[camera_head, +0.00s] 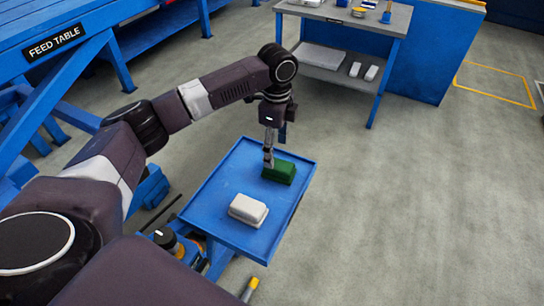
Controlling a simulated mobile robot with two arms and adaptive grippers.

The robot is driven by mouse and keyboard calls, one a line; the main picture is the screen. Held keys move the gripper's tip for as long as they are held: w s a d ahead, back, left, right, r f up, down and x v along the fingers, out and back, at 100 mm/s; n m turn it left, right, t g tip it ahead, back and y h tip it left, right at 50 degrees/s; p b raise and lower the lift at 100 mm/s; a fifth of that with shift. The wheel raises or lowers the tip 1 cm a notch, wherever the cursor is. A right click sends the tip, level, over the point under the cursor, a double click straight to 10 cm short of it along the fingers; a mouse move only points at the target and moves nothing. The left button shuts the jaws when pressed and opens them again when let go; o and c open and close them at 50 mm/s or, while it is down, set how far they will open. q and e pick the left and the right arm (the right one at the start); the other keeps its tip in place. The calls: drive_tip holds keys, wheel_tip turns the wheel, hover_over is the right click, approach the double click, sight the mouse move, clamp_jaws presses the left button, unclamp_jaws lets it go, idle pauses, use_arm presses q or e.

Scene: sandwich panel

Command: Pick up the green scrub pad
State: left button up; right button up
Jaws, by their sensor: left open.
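The green scrub pad (281,172) lies on the blue tray top (225,185) of a small cart, toward its far side. My left gripper (268,163) points down at the left edge of the green pad. It is open, and its fingers look close to or touching the pad; I cannot tell whether they are around it. The gripper hides a small part of the pad's left end. My right gripper is not in view.
A whitish block (248,209) lies on the same tray, nearer to me. A workbench (340,72) with a lower shelf stands behind the cart. The blue feed table (50,35) is at upper left. The grey floor at right is clear.

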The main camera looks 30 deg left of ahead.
sight(279, 165)
use_arm(q)
drive_tip(key=shift+s+d+f, duration=0.15)
drive_tip(key=shift+f, duration=0.2)
drive_tip(key=shift+s+d+f, duration=0.35)
drive_tip(key=shift+d+f, duration=0.2)
drive_tip(key=shift+f, duration=0.05)
drive_tip(key=shift+w+d+f+p, duration=0.15)
drive_tip(key=shift+f+p, duration=0.2)
drive_tip(key=shift+f, duration=0.3)
drive_tip(key=shift+s+d+f+p, duration=0.1)
drive_tip(key=shift+f+p, duration=0.2)
drive_tip(key=shift+f, duration=0.3)
wheel_tip(279, 165, down, 2)
drive_tip(key=shift+w+a+f, duration=0.1)
drive_tip(key=shift+w+a, duration=0.05)
drive_tip(key=shift+f, duration=0.15)
drive_tip(key=c, duration=1.3)
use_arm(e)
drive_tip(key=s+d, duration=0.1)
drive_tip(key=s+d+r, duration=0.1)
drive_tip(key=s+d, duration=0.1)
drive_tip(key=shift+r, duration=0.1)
